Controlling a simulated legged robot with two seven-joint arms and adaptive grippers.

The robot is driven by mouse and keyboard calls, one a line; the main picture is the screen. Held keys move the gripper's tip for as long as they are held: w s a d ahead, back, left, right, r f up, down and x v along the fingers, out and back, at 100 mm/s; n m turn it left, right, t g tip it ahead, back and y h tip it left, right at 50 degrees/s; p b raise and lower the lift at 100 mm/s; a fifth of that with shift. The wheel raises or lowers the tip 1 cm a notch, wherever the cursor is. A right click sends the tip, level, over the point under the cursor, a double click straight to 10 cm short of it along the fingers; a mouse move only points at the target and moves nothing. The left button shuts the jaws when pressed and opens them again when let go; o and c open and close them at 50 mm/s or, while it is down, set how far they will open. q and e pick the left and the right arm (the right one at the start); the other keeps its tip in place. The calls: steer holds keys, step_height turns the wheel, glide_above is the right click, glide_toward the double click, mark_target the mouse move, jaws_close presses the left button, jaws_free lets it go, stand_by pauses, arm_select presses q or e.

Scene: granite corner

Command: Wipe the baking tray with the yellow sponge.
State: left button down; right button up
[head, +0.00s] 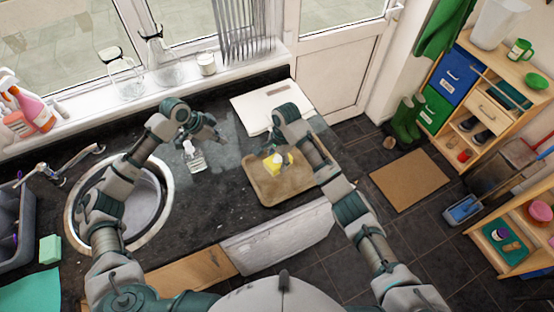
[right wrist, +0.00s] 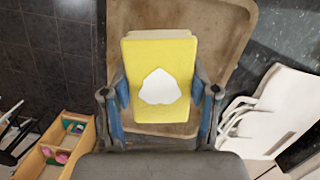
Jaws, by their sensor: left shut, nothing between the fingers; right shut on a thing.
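The brown baking tray (head: 262,194) lies on the dark counter near its front edge, with a mottled, stained surface. It also shows behind the sponge in the right wrist view (right wrist: 222,60). My right gripper (head: 277,160) is shut on the yellow sponge (head: 271,162), over the upper part of the tray. In the right wrist view the sponge (right wrist: 132,75) sits between the two fingers, with a white patch on its face. I cannot tell whether the sponge touches the tray. My left gripper (head: 221,138) is shut and empty, above the counter to the left of the tray.
A small clear object (head: 194,158) stands on the counter below my left gripper. A round sink (head: 160,232) is at the left. A white board (head: 262,103) lies behind the tray.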

steer(key=shift+r+p, duration=0.2)
steer(key=shift+p, duration=0.1)
step_height(320, 180, up, 3)
steer(key=p, duration=0.3)
steer(key=shift+p, duration=0.4)
steer(key=shift+f, duration=0.15)
steer(key=shift+w+f, duration=0.1)
